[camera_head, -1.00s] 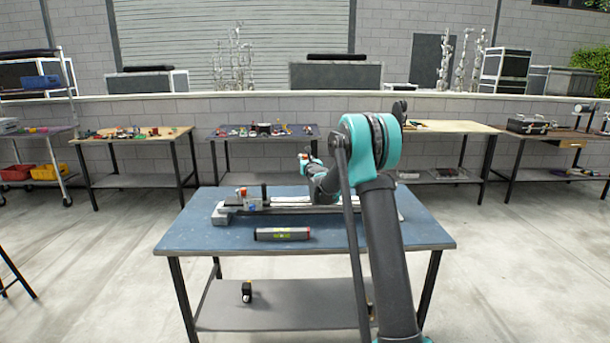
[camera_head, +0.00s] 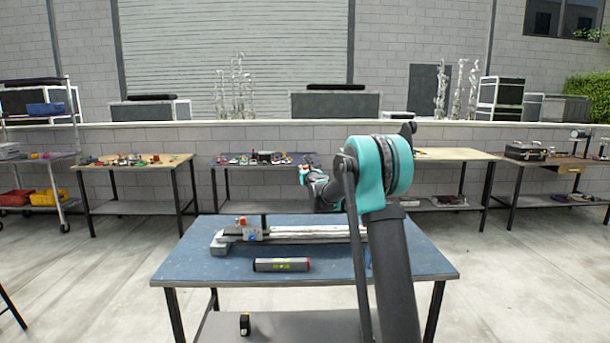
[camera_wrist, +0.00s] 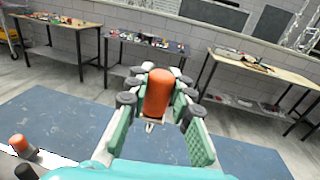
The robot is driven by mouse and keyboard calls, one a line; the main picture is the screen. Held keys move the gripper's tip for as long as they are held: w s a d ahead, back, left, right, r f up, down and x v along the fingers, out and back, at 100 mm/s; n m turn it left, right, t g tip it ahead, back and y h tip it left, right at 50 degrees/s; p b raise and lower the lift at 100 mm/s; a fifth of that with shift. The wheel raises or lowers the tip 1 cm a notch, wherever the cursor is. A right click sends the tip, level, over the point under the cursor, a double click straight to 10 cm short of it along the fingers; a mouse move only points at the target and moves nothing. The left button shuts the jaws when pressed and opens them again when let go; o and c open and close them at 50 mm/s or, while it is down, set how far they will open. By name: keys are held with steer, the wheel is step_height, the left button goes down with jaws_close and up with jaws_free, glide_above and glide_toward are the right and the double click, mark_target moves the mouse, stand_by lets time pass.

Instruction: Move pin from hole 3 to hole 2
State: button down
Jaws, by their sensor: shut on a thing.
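An orange pin (camera_wrist: 158,95) stands upright between the fingers of my gripper (camera_wrist: 158,88) in the wrist view. In the head view my gripper (camera_head: 308,166) is raised above the workbench, clear of the long silver rail (camera_head: 310,232). A second orange cap (camera_wrist: 20,143) sits on the rail's end at the lower left of the wrist view. In the head view this orange part (camera_head: 242,220) is beside a black post (camera_head: 264,222). The numbered holes are too small to tell apart.
The blue workbench top (camera_head: 200,265) holds a grey cylinder with a green label (camera_head: 282,265) in front of the rail. The bench is otherwise mostly clear. Other tables with small objects (camera_head: 130,160) stand along the wall behind.

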steer(key=shift+r, duration=1.9)
